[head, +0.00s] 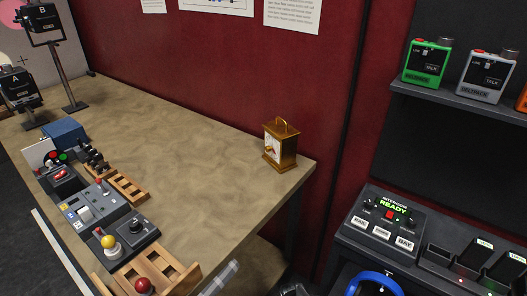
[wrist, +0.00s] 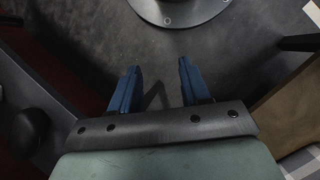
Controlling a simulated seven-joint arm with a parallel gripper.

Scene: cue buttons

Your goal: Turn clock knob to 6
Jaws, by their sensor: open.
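A small brass carriage clock (head: 281,146) with a top handle and a pale face stands upright at the right end of the wooden table. Its face is turned to the left, and its hands are too small to read. I cannot make out a knob on the clock. My gripper (wrist: 158,80) shows in the wrist view with its two blue fingers apart and nothing between them. It points at the dark floor, away from the clock, which is not in the wrist view. I cannot make out the gripper in the head view.
The table (head: 190,115) is bare left of the clock. Control boxes line its front left edge, including one with a black knob (head: 136,226) and a wooden rack (head: 155,272). An intercom panel (head: 385,220) stands at right, below a shelf of beltpacks (head: 427,63). A blue curved thing (head: 376,282) is at the bottom.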

